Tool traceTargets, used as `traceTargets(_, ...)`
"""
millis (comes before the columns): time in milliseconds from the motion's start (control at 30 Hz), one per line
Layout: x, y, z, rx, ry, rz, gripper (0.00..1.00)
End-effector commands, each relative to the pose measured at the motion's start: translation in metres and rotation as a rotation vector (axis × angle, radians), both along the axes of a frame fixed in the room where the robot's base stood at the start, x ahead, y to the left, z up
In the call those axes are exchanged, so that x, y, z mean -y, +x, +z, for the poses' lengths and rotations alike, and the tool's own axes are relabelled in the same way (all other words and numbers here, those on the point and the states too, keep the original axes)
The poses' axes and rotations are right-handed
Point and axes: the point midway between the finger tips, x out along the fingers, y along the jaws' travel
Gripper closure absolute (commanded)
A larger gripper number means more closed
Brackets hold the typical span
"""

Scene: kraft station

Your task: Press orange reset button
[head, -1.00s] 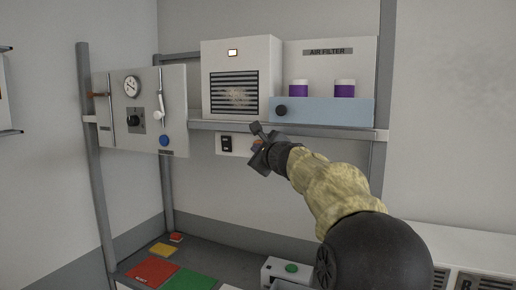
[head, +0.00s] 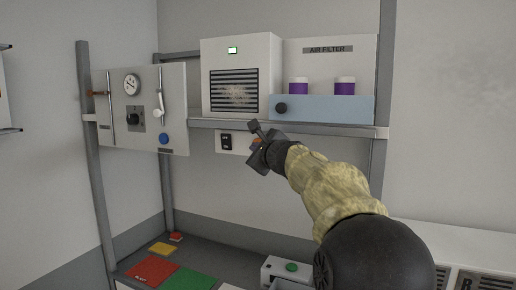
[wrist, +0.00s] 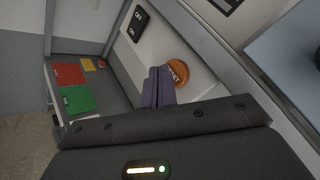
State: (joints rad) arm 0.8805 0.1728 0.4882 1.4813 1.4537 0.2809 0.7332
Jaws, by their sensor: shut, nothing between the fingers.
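The orange reset button (wrist: 177,73) is round and sits on a white panel under the shelf in the wrist view. My gripper (wrist: 160,72) is shut and empty, with its fingertips at the left edge of the button; I cannot tell whether they touch it. In the head view my gripper (head: 257,132) is in front of the white panel (head: 236,147) and hides most of the button. A black on/off switch (head: 226,141) is on the same panel, left of the button. The air filter unit (head: 241,77) above has a small indicator lit green (head: 233,50).
The shelf (head: 330,131) runs just above my gripper, carrying a blue tray (head: 330,110) with purple jars. A panel with a gauge, knob and lever (head: 147,108) stands at left. Red (head: 152,271) and green (head: 188,279) mats lie on the lower table.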

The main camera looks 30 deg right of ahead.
Motion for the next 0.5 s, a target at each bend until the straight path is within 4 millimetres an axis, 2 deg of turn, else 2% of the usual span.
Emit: traceTargets(500,-0.0087,-0.0058,-0.0012,-0.001,-0.002,0.002,1.00)
